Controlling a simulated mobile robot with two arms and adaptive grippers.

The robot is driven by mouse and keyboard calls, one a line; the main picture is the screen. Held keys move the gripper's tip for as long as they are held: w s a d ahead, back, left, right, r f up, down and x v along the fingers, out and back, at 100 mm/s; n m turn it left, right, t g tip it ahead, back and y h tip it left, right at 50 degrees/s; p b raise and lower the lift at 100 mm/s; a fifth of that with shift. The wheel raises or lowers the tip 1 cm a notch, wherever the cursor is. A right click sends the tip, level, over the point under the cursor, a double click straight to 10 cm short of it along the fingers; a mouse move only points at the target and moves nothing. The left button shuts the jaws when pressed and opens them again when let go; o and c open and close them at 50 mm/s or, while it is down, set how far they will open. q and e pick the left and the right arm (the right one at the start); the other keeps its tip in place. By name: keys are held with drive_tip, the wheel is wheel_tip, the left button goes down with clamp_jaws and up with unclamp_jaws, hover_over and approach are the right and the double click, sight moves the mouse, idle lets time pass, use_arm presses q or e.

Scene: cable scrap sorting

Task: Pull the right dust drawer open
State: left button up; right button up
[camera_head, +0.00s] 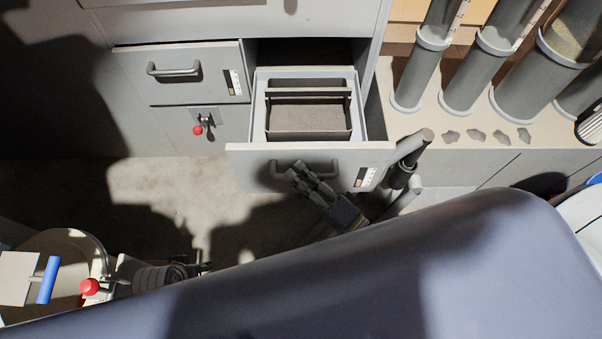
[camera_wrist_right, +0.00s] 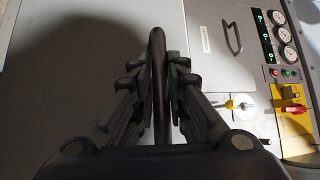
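The right dust drawer (camera_head: 240,160) stands well out from the cabinet in the head view, with its inside showing. A dark tray (camera_head: 310,120) with grey contents sits in it. Its bar handle (camera_head: 332,168) is on the front panel. The left dust drawer (camera_head: 195,90) is shut. I cannot make out my left gripper.
A red-knobbed valve (camera_head: 198,130) is below the left drawer. Several grey tubes (camera_head: 470,75) stand on a ledge at the right. A panel with gauges (camera_wrist_right: 285,40) shows in the wrist view. Bare floor (camera_head: 150,195) lies before the cabinet.

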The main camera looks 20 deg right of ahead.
idle(0.3)
drive_tip(key=v, duration=1.2)
